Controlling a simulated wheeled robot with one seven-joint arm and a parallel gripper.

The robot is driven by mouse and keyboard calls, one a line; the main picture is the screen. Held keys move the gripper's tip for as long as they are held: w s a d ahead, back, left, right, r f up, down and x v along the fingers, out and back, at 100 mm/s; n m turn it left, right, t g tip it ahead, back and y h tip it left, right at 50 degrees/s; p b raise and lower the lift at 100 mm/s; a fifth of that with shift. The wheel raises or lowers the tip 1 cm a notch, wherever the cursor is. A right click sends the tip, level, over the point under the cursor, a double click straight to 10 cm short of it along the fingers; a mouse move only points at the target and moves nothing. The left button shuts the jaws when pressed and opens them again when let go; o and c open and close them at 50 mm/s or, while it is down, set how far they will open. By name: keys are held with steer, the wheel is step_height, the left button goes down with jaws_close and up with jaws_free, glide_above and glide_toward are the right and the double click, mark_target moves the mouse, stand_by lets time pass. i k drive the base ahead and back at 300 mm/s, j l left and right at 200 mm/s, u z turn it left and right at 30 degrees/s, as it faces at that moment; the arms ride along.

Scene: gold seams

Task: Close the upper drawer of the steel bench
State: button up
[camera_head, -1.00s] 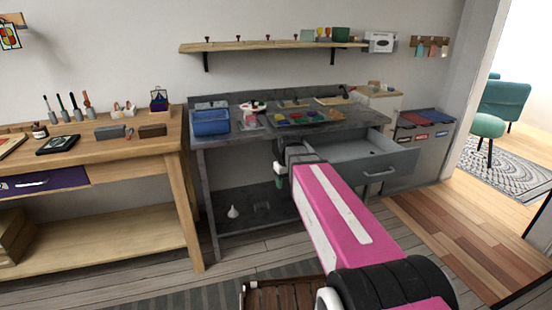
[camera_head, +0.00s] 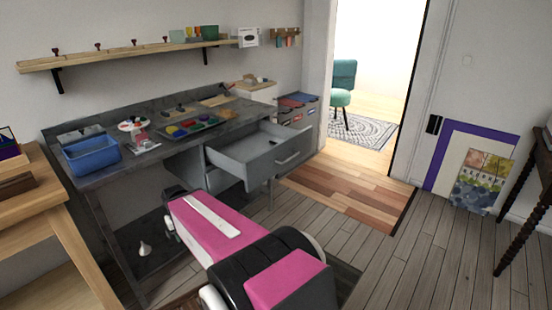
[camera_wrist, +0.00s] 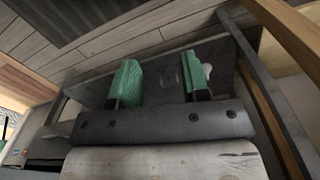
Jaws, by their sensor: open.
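The grey steel bench (camera_head: 150,155) stands against the back wall in the head view. Its upper drawer (camera_head: 250,148) is pulled out at the right end and looks empty inside. The drawer front carries a bar handle (camera_head: 288,158). My pink arm reaches low in front of the bench, left of the drawer, and hides part of the bench's underside. My gripper (camera_wrist: 161,76), with green finger pads, is open with nothing between the pads in the wrist view.
A blue bin (camera_head: 91,155) and a paint tray (camera_head: 188,126) are on the bench top. A white bottle-like thing (camera_head: 145,248) stands on the lower shelf. A wooden table (camera_head: 40,215) is at left. Open floor (camera_head: 345,225) lies right of the drawer.

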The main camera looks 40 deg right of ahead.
mark_target(246, 153)
steer(key=i+z, duration=0.2)
steer(key=z, duration=1.2)
steer(key=i+z, duration=0.2)
steer(key=i, duration=0.15)
steer(key=l+u, duration=0.2)
steer(key=l, duration=0.2)
